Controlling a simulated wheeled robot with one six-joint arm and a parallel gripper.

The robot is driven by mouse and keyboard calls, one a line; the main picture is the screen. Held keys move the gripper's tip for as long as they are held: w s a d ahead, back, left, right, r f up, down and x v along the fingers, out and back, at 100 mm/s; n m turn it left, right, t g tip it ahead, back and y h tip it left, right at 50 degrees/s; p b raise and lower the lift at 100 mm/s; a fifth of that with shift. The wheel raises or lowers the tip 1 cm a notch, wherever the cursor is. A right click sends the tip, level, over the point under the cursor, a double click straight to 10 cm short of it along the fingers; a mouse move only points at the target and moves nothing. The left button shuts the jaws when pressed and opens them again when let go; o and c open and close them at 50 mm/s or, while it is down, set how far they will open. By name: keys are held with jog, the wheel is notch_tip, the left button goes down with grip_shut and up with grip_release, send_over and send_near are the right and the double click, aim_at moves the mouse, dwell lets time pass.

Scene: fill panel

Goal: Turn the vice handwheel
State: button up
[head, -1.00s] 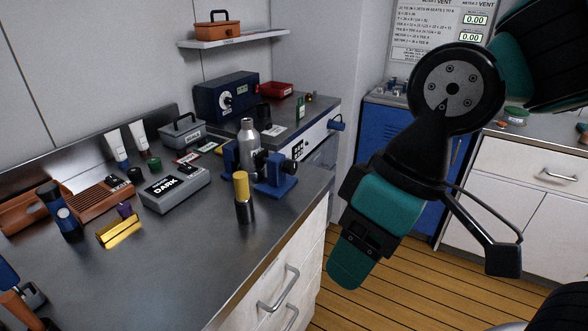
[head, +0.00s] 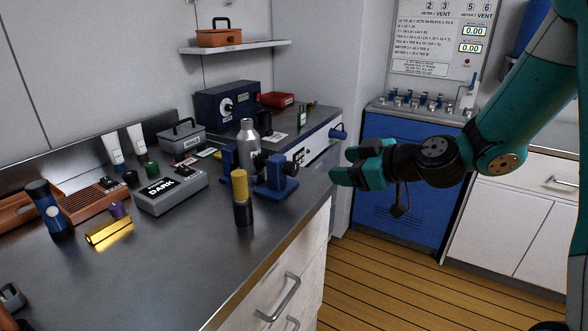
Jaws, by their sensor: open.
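The small blue vice (head: 276,186) stands on the grey counter near its right edge. A dark round part on its right side (head: 290,167) may be the handwheel; it is too small to be sure. A silver bottle (head: 248,139) stands at the vice, between its blue parts; I cannot tell whether it is clamped. My gripper (head: 345,167) is open and empty, with teal fingers pointing left. It appears to the right of the vice in the picture, with a gap between them.
A yellow-topped dark cylinder (head: 241,200) stands in front of the vice. A grey DARK box (head: 172,193) lies to its left. A white unit with a blue knob (head: 338,133) is behind. A blue cabinet (head: 385,222) stands behind my arm. The counter's front is mostly clear.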

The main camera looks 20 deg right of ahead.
aim_at(295, 168)
jog(key=p+x, duration=0.3)
jog(key=x, duration=1.2)
jog(key=shift+a+f+p, duration=0.1)
jog(key=shift+f+p, duration=0.15)
jog(key=shift+p, duration=0.1)
jog(key=c, duration=0.9)
